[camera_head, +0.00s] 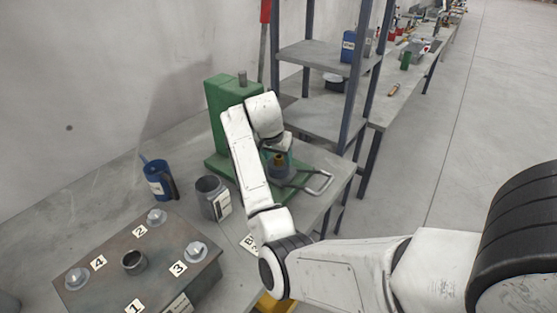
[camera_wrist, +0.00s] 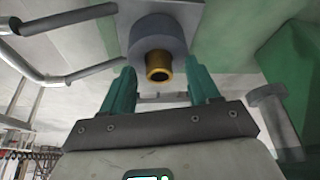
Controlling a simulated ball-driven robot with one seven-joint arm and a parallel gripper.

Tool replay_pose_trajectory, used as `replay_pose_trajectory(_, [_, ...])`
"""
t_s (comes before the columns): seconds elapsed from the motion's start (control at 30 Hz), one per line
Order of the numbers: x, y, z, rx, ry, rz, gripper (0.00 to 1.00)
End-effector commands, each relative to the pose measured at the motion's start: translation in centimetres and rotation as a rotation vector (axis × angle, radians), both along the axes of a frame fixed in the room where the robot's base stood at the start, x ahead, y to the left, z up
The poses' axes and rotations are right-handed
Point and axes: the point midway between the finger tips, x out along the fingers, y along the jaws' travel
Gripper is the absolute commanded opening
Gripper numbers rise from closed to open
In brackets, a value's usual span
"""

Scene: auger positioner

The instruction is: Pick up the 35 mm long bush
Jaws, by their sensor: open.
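A brass-coloured bush (camera_wrist: 158,66) stands in a round grey holder (camera_wrist: 157,33) in the wrist view, its open end facing my camera. My gripper (camera_wrist: 162,76) is open, with one green finger on each side of the bush and visible gaps between. In the head view my gripper (camera_head: 276,153) is over the holder at the green press, partly hidden by my wrist.
The green press (camera_head: 222,100) stands close behind my arm. A bent metal handle (camera_head: 318,184) sticks out beside the holder. A numbered steel block (camera_head: 125,240), a grey cup (camera_head: 211,196) and a blue container (camera_head: 158,180) stand on the bench at left. A shelf rack (camera_head: 325,55) rises behind.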

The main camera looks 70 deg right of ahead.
Motion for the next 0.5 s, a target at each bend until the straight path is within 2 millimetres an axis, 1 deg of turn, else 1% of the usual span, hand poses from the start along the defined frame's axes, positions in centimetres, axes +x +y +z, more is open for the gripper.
replay_pose_trajectory(0.17, [-0.01, 0.0, -0.01, 0.0, 0.0, 0.0, 0.6])
replay_pose_trajectory(0.5, [-0.01, 0.01, 0.02, 0.0, 0.0, 0.0, 0.27])
